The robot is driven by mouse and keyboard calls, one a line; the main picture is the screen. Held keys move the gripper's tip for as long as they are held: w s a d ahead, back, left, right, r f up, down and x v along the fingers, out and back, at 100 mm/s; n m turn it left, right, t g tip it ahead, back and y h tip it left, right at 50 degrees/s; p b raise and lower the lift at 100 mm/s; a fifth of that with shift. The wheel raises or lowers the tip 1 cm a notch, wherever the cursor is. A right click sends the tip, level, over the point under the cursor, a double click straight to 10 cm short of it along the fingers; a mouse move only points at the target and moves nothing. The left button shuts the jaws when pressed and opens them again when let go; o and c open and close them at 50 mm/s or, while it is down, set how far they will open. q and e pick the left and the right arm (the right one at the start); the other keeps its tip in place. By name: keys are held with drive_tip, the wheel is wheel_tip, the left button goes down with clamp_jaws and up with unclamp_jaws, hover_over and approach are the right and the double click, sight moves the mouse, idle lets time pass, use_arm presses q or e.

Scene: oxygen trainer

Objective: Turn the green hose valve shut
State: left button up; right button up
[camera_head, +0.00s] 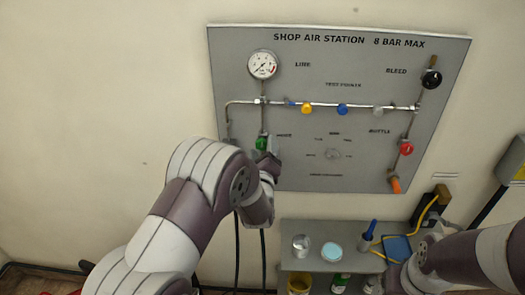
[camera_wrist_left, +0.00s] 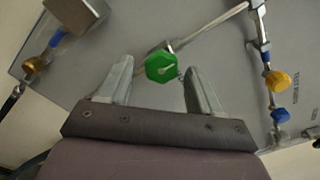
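The green hose valve knob (camera_head: 261,143) is on the grey panel, below the round gauge. In the left wrist view the green knob (camera_wrist_left: 161,66) is six-sided with a pale mark on its face. My left gripper (camera_head: 268,160) is close to the panel at the knob, partly hidden by my own arm in the head view. In the wrist view my left gripper (camera_wrist_left: 155,70) is open, and the knob shows between its two fingertips, with a gap on each side. Whether the fingers reach the knob's depth is unclear. My right arm is at lower right; its gripper is out of view.
The panel (camera_head: 300,180) also carries a gauge (camera_head: 262,65), a black bleed knob (camera_head: 431,79), a red bottle knob (camera_head: 406,148) and blue, yellow and grey knobs along a pipe. A shelf (camera_head: 310,265) with small containers stands below. The wall at left is clear.

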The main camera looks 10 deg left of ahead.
use_arm(q)
drive_tip(key=shift+s, duration=0.1)
drive_tip(key=shift+s+d, duration=0.1)
drive_tip(key=shift+s, duration=0.2)
drive_tip(key=s+d+b, duration=0.2)
drive_tip(key=s+b, duration=0.1)
drive_tip(key=s, duration=0.8)
drive_tip(key=shift+s+b, duration=0.3)
drive_tip(key=shift+s, duration=0.05)
drive_tip(key=shift+d, duration=0.1)
